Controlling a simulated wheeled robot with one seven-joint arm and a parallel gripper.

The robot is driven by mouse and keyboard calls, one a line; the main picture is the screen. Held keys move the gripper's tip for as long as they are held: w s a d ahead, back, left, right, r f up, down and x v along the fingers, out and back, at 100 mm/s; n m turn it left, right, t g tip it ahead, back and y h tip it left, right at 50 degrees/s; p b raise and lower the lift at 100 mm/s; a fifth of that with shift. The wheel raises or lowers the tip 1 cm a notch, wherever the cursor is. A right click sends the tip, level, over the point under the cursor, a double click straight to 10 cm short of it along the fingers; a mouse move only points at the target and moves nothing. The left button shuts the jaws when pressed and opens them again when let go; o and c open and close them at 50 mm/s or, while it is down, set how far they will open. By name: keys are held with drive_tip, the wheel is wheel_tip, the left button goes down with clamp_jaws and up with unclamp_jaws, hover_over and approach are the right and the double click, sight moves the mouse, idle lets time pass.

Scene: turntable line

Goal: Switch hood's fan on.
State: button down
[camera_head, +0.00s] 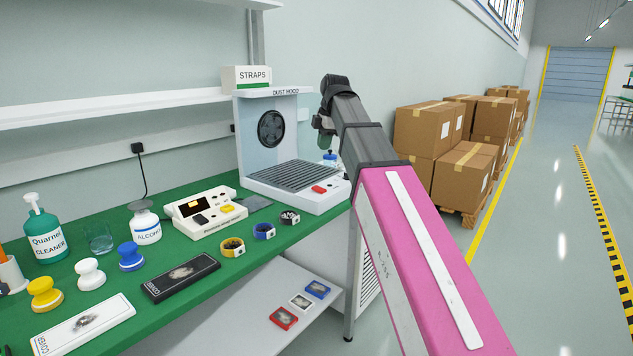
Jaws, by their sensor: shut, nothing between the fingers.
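The dust hood (257,182) stands at the far right end of the green table, labelled DUST HOOD along its top. A dark round fan (271,128) is set in its back panel. A dark slatted grille covers its base. A red switch (319,189) sits on the base's front right, with a small pale part beside it. I cannot tell the switch's position or whether the fan turns. My gripper (325,143) is small in view, at the end of my arm, right of the hood's panel and above the red switch. It is shut and empty, apart from the switch.
A white tester (203,213) with coloured buttons stands left of the hood, with several wrist straps in front. Bottles, knobs and boxed covers fill the left of the green table (215,283). A shelf with a STRAPS box (246,77) hangs above. Cartons (421,130) stand right.

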sight(318, 188)
drive_tip(key=n, duration=0.4)
drive_tip(key=a+n, duration=0.1)
drive_tip(key=n, duration=0.1)
drive_tip(key=shift+w+r+n+g+h, duration=0.15)
drive_tip(key=shift+w+n+g+h, duration=0.15)
drive_tip(key=shift+w+h, duration=0.1)
drive_tip(key=shift+s, duration=0.1)
drive_tip(key=f, duration=0.4)
drive_tip(key=w+a+f, duration=0.1)
drive_tip(key=f, duration=0.9)
drive_tip(key=shift+w+a, duration=0.15)
drive_tip(key=shift+a, duration=0.05)
drive_tip(key=shift+f, duration=0.15)
drive_tip(key=shift+s+d+r, duration=0.25)
drive_tip(key=shift+s+d, duration=0.2)
drive_tip(key=shift+d, duration=0.1)
drive_tip(key=shift+r, duration=0.1)
